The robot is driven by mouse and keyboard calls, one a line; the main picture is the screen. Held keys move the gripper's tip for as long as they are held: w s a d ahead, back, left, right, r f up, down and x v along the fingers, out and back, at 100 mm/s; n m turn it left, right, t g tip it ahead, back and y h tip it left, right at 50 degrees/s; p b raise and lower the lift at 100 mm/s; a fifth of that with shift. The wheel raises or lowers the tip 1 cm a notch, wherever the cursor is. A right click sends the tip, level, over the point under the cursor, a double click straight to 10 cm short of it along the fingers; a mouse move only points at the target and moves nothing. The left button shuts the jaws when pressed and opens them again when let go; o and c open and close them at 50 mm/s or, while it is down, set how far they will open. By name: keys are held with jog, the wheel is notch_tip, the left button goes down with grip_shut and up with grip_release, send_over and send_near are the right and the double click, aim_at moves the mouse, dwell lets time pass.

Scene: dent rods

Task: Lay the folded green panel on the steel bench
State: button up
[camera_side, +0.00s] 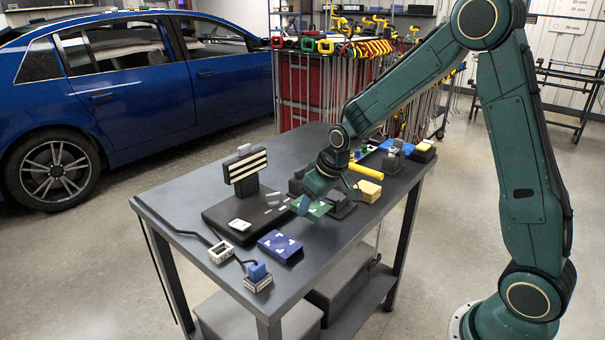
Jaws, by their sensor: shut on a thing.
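A green panel (319,211) shows at my gripper (305,207), over the middle of the steel bench (165,195). My gripper points down and is shut on the panel. The panel looks small and flat, and part of it is hidden behind the gripper. I cannot tell whether the panel touches the bench or hangs a little above it.
A dark mat (222,214) with a striped board (245,165) stands left of the gripper. A blue box (280,246) lies in front. A yellow block (369,191) and a yellow bar (366,172) lie to the right. The bench's left end is mostly clear.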

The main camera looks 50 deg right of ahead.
aim_at(317, 208)
jog(key=shift+f, duration=0.1)
jog(key=shift+f, duration=2.05)
jog(key=shift+f, duration=0.15)
jog(key=o, duration=1)
jog(key=v, duration=1.2)
jog(key=shift+s+r, duration=0.15)
jog(key=shift+r, duration=0.15)
